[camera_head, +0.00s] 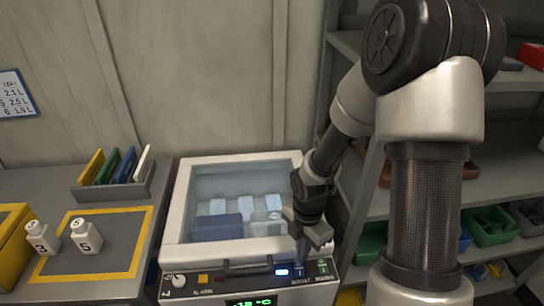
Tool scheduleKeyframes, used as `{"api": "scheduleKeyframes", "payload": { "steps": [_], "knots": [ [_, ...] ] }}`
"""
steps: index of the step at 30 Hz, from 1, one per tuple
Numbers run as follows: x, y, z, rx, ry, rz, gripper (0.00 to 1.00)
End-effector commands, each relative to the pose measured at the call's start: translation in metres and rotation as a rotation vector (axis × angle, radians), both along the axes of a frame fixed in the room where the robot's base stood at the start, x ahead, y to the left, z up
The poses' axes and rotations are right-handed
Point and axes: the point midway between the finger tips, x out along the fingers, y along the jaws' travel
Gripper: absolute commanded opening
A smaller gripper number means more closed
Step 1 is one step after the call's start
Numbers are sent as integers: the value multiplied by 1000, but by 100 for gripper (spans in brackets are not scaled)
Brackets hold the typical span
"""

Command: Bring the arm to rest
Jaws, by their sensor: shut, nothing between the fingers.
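My arm reaches in from the right, bent at the elbow. My gripper (311,243) points down over the front right edge of the white cold box (170,225), close above its control panel (215,281). The gripper looks shut and I see nothing held in it. Whether its tips touch the panel I cannot tell. The box's clear lid is down, and blue and white items show dimly through it. The panel has a lit blue button, a knob and a green temperature display.
A grey bench at left holds two white numbered bottles, 3 (42,238) and 5 (85,237), by a yellow-framed mat (118,262). A rack (112,192) of coloured plates stands behind. Shelves (495,165) with bins stand close behind my arm at right. A wall closes the back.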

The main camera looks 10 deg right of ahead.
Motion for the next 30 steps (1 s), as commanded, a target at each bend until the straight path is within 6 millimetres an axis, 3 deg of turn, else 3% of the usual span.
{"api": "scheduleKeyframes", "payload": {
  "steps": [2,5,8,11,15,21,24,30],
  "knots": [
    [1,-1,3,-3,-4,-11,0],
    [3,-5,24,-22,-29,-93,0],
    [5,-13,67,-48,-84,-282,0],
    [1,-20,124,-55,-162,-553,0],
    [-18,-23,197,0,-270,-962,0],
    [-63,-15,281,204,-359,-1520,0],
    [-85,-10,309,326,-358,-1743,0],
    [-113,-1,334,487,-309,-2000,0]
  ]
}}
